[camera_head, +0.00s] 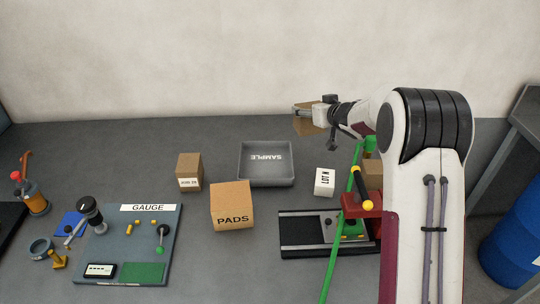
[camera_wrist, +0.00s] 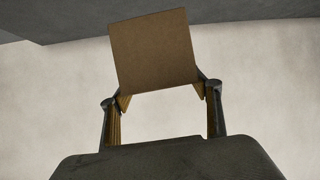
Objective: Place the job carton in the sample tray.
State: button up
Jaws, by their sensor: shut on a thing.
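My gripper (camera_head: 303,112) is shut on a plain brown carton (camera_head: 309,125), held up in the air near the back wall, behind and to the right of the tray. In the wrist view the carton (camera_wrist: 153,48) sits between the two fingertips (camera_wrist: 161,97), slightly tilted; no label shows on its visible face. The grey sample tray (camera_head: 266,182) lies on the table, empty, with SAMPLE on its floor. A small brown carton (camera_head: 189,168) with a white label stands left of the tray; its label is too small to read surely.
A larger PADS carton (camera_head: 232,207) stands just in front of the tray. A white LOT box (camera_head: 325,181) is close to its right. A GAUGE board (camera_head: 130,245) lies front left. A black-and-green device (camera_head: 310,235) with a red part (camera_head: 362,206) stands front right, partly behind my arm.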

jog(key=s+a+n+y, duration=0.1)
jog(key=s+a, duration=0.2)
jog(key=a, duration=0.4)
jog(key=s+a, duration=0.3)
jog(key=a, duration=0.4)
jog(key=shift+a+f+n+g+y, duration=0.2)
jog(key=shift+a+n+g+y, duration=0.05)
jog(key=shift+n+g+y, duration=0.15)
notch_tip(320, 180, down, 6)
jog(key=shift+f, duration=0.15)
jog(key=shift+f, duration=1.85)
jog(key=shift+f, duration=0.1)
